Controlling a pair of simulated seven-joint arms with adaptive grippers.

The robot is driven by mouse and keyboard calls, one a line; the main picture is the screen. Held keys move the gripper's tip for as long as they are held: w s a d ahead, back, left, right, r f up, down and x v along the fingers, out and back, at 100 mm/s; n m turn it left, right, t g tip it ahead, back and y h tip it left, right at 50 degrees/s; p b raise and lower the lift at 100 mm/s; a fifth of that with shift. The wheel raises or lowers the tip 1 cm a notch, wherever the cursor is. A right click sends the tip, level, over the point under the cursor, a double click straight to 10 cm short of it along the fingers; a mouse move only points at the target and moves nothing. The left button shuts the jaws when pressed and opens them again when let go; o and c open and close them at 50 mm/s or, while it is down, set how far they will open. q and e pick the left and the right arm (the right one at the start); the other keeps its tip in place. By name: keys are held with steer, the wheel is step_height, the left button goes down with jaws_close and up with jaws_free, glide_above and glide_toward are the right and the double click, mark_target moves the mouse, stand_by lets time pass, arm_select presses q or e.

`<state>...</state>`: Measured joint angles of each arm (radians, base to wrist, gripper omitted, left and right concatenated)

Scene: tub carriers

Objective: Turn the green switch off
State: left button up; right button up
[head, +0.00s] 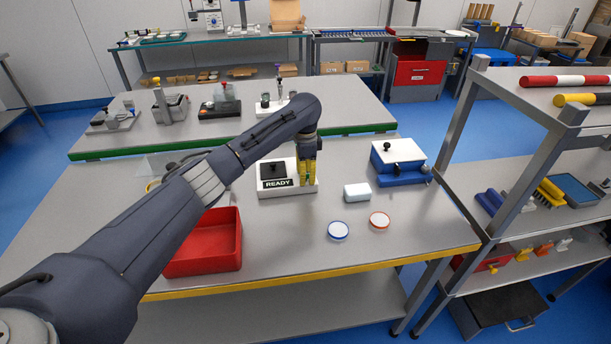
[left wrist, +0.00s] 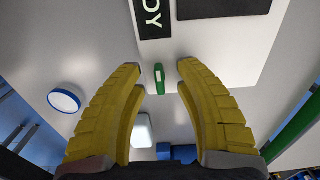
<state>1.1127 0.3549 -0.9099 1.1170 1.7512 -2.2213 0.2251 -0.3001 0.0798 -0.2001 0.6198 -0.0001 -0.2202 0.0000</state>
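The green switch (left wrist: 160,78), a small green piece with a white mark, shows in the left wrist view near the edge of a white box. In the head view this white box (head: 306,188) carries a black READY sign (head: 277,184) and a dark plate; the switch is hidden there by my gripper. My left gripper (head: 307,180) points down over the right part of the box. In the left wrist view its yellow fingers (left wrist: 159,70) are spread apart, with the switch between the fingertips and a gap on each side. My right gripper is not in view.
A red tub (head: 207,243) stands left of the box, under my left arm. A white block (head: 357,192), a blue-rimmed lid (head: 338,230), an orange-rimmed lid (head: 379,220) and a white-and-blue unit (head: 400,165) stand to the right. A shelf rack (head: 520,170) stands farther right.

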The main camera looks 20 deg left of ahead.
arm_select(q)
steer(key=shift+f, duration=0.15)
jaws_close()
